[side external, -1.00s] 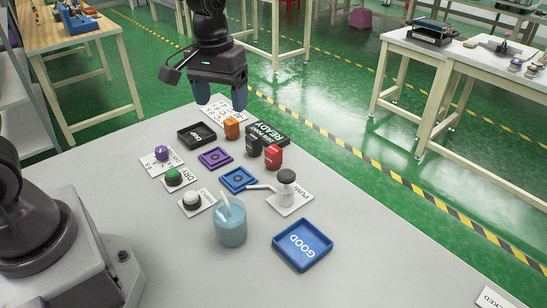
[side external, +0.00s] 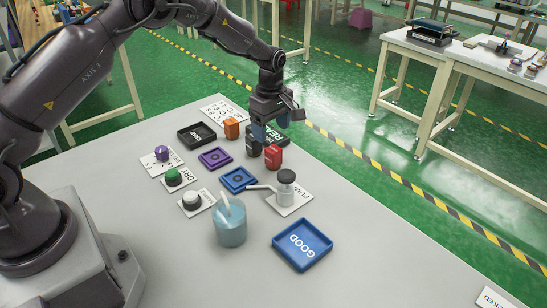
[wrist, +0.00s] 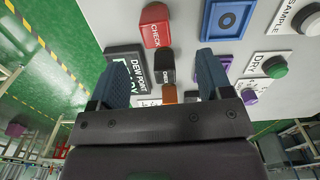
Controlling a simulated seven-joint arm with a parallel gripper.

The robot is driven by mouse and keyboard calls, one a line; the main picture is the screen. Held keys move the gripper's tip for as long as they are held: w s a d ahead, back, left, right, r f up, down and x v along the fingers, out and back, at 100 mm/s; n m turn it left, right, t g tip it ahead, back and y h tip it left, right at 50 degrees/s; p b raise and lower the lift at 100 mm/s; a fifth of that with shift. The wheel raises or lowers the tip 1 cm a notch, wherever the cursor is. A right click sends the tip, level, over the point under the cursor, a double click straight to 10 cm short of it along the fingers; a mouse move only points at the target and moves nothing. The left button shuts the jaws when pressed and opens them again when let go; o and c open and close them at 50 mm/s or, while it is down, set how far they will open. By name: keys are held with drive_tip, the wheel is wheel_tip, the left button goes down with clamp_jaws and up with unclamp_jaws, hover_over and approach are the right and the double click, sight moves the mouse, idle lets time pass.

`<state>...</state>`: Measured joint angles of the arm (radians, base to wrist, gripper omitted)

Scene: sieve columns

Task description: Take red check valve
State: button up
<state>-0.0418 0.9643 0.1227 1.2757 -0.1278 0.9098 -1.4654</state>
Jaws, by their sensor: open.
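The red check valve (side external: 273,157) is a small red block marked CHECK. It stands on the table beside a black block (side external: 253,147). In the wrist view the red check valve (wrist: 156,27) lies past my fingertips, and the black block (wrist: 164,66) shows between my fingers. My gripper (side external: 269,133) is open and empty, above and behind the red check valve in the side view. It also shows in the wrist view (wrist: 163,55), its two blue fingers spread wide. The exact gap between fingers and valve cannot be told.
An orange block (side external: 231,128) stands to the left. Blue (side external: 238,186) and purple (side external: 215,163) trays, a pump bottle (side external: 286,188), a beaker (side external: 230,228) and the GOOD tray (side external: 302,251) stand nearby.

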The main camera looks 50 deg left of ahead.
sight(274, 148)
drive_tip(key=f, duration=1)
drive_tip(key=shift+w+d, duration=0.1)
drive_tip(key=shift+w, duration=0.15)
drive_tip(key=c, duration=1.1)
drive_tip(key=shift+o, duration=0.2)
drive_tip(key=shift+r, duration=0.1)
